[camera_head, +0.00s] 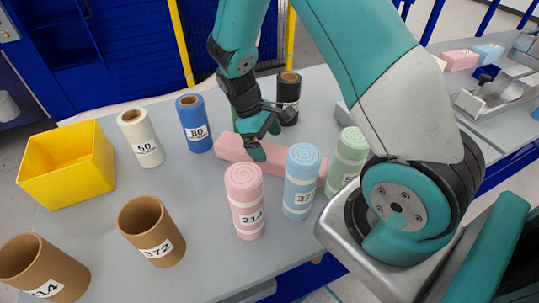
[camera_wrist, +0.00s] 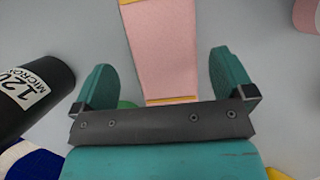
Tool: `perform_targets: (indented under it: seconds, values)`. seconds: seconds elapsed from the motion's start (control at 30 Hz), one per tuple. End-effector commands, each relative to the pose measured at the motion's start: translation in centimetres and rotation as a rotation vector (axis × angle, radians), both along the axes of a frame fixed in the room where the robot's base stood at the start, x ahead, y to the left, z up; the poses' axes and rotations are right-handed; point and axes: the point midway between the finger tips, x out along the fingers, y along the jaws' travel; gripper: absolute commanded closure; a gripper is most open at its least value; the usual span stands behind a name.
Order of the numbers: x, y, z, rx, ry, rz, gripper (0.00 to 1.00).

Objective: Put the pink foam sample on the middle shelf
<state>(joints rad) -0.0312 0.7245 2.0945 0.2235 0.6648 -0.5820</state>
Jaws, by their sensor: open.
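A long pink foam piece (camera_head: 232,147) lies on the grey table, partly hidden behind the upright rolls. It also shows in the wrist view (camera_wrist: 160,50), with yellow bands across it. A pink roll labelled 214 (camera_head: 245,200) stands upright in front of it. My gripper (camera_head: 258,146) points down at the long pink piece from above. In the wrist view my gripper (camera_wrist: 165,82) is open, with one finger on either side of the piece's near end. I cannot tell whether the fingers touch it. I cannot make out a middle shelf for certain.
A blue roll (camera_head: 299,182) and a green roll (camera_head: 347,160) stand close right of the pink roll. A black roll (camera_head: 288,98), white roll (camera_head: 141,138), blue 80 roll (camera_head: 194,124), brown tubes (camera_head: 152,232) and yellow bin (camera_head: 68,165) surround the work area.

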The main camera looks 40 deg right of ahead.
Motion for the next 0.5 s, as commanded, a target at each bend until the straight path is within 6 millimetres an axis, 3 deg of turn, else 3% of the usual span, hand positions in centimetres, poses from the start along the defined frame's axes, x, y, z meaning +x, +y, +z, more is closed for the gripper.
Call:
perform_targets:
  seconds: [0.5]
  values:
    - [-1.8,-0.5,-5.0,0.0,-0.001,0.0,0.0]
